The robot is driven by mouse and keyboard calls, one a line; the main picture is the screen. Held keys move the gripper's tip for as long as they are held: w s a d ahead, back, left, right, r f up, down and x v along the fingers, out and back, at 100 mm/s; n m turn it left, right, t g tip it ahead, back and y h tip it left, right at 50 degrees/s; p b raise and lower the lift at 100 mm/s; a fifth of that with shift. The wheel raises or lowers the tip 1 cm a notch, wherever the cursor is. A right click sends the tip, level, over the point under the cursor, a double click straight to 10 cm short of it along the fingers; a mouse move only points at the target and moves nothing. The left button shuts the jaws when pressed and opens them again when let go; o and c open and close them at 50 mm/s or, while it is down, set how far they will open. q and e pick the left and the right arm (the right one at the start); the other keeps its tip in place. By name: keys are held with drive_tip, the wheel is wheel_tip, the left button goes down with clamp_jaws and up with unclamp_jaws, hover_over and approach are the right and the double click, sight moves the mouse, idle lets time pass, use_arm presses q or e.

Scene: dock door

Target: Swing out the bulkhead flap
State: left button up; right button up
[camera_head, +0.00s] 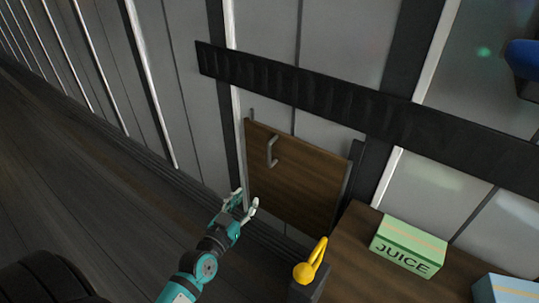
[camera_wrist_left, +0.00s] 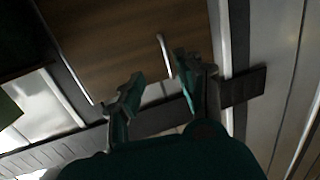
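The bulkhead flap is a dark brown wooden panel (camera_head: 290,185) set low in the grey wall, and it looks closed. A grey bar handle (camera_head: 271,150) stands near its upper left edge. My left gripper (camera_head: 243,203) is in front of the flap's lower left corner, below the handle and apart from it. In the left wrist view the open fingers (camera_wrist_left: 158,82) point toward the flap (camera_wrist_left: 135,45), with the handle (camera_wrist_left: 165,52) beyond them and nothing between them. My right gripper is not in view.
A yellow lever (camera_head: 311,264) on a dark post stands right of my left arm. A green juice box (camera_head: 408,246) and a light blue box (camera_head: 503,290) sit on a brown wooden surface (camera_head: 352,240) at lower right. A black band (camera_head: 300,101) crosses the wall above the flap.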

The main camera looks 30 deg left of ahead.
sight(268, 153)
use_arm(q)
wheel_tip(268, 153, up, 4)
drive_tip(key=w+r+t, duration=0.1)
drive_tip(key=w, duration=0.5)
drive_tip(key=w+a, duration=0.1)
drive_tip(key=w, duration=1)
drive_tip(key=shift+w+a+f, duration=0.3)
drive_tip(key=shift+f, duration=0.1)
clamp_jaws()
